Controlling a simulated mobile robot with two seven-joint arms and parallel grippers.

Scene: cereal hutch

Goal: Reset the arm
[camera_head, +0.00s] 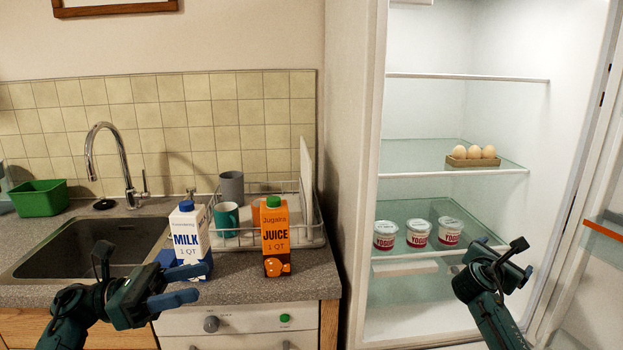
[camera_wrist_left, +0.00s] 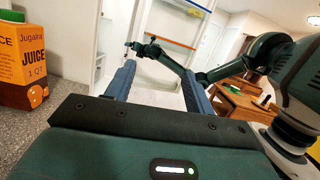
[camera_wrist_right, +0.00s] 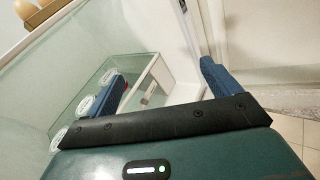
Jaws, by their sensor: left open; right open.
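My left gripper (camera_head: 187,284) is open and empty in front of the counter, below and near the milk carton. Its two blue fingers (camera_wrist_left: 160,88) stand apart in the left wrist view with nothing between them. My right gripper (camera_head: 498,250) is open and empty in front of the open fridge. Its spread fingers (camera_wrist_right: 163,88) show in the right wrist view. The milk carton (camera_head: 188,236) and the orange juice carton (camera_head: 274,240) stand upright on the counter. The juice carton also shows at the left of the left wrist view (camera_wrist_left: 22,65).
The open fridge holds several yogurt cups (camera_head: 418,232) on a glass shelf and eggs in a holder (camera_head: 472,156) above. A dish rack (camera_head: 300,226) with cups stands behind the cartons. The sink (camera_head: 90,250), faucet (camera_head: 122,160) and green tub (camera_head: 40,197) are at left.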

